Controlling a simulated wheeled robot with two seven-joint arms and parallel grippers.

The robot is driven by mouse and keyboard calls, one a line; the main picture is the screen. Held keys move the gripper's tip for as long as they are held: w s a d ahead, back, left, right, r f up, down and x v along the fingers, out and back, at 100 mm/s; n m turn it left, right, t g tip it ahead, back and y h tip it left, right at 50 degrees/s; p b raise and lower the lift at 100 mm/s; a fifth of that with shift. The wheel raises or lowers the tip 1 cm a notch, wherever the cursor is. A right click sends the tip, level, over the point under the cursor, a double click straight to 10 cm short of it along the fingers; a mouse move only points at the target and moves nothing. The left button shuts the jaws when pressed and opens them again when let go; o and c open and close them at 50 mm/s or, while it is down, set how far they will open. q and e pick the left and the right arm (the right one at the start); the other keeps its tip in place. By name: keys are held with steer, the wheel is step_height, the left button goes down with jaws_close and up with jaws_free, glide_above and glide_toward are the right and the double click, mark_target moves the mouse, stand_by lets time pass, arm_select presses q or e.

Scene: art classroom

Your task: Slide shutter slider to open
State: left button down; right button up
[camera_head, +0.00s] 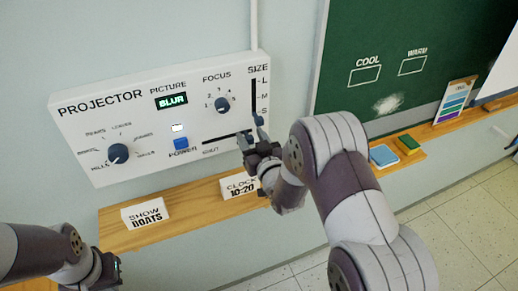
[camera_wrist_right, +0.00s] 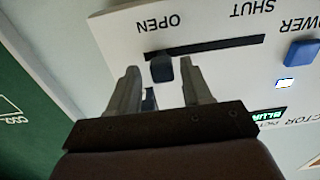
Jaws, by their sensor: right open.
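The shutter slider (camera_wrist_right: 162,68) is a dark knob on a black horizontal slot (camera_wrist_right: 215,45) in the right wrist view. It sits near the slot's end beside the word OPEN, away from SHUT. My right gripper (camera_wrist_right: 160,82) is open, with a finger on each side of the knob and visible gaps to it. In the head view the slot (camera_head: 222,138) is on the lower part of the white projector panel (camera_head: 90,125), and my right gripper (camera_head: 251,138) hides its right end and the knob. My left gripper (camera_head: 112,268) is low at the left, its fingers unclear.
The display (camera_head: 171,101) reads BLUR. A wooden shelf (camera_head: 185,205) with two signs runs below.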

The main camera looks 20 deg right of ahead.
steer(key=s+b, duration=0.3)
steer(key=s, duration=0.9)
steer(key=shift+d+b, duration=0.35)
steer(key=shift+f, duration=0.1)
